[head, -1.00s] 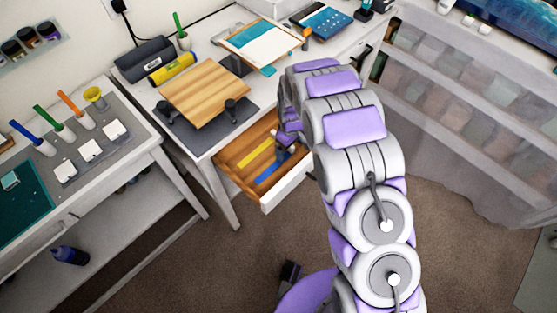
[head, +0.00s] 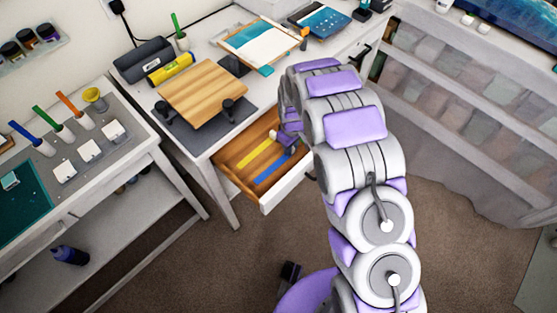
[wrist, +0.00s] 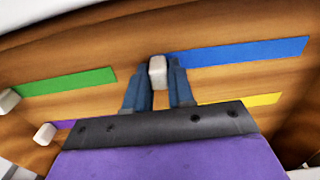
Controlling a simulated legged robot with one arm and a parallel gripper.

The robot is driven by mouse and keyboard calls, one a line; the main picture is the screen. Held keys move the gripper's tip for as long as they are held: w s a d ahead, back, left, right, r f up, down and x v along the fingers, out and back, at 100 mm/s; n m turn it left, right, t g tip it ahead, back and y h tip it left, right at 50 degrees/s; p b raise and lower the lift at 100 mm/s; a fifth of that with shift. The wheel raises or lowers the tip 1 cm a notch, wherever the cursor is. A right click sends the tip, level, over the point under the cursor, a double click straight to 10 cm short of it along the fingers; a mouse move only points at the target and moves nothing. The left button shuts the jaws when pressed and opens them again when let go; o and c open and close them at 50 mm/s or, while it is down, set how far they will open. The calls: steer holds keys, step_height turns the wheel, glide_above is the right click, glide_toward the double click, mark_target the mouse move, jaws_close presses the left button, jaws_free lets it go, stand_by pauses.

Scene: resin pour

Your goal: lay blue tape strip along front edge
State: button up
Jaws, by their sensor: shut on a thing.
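The blue tape strip (head: 273,166) lies in the open wooden drawer (head: 233,156), with a yellow strip (head: 260,154) beside it. In the wrist view the blue strip (wrist: 240,52) runs right from my gripper (wrist: 158,74). My gripper is shut on the white tab (wrist: 157,71) at the strip's left end, inside the drawer. In the head view my gripper (head: 289,136) shows only in part, and my arm hides some of the drawer. A wooden board (head: 203,91) rests above the desk on a dark mat, its front edge towards the drawer.
The wrist view also shows a green strip (wrist: 75,81) and a purple strip (wrist: 63,126) with white tabs. A yellow roll (head: 171,68) and a framed panel (head: 258,45) are on the desk. A side table (head: 98,137) with brushes stands left.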

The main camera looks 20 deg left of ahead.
jaws_close()
steer(key=shift+a, duration=0.15)
steer(key=shift+r+p, duration=0.4)
steer(key=shift+r, duration=0.65)
steer(key=shift+r+p, duration=0.95)
steer(key=shift+r, duration=2)
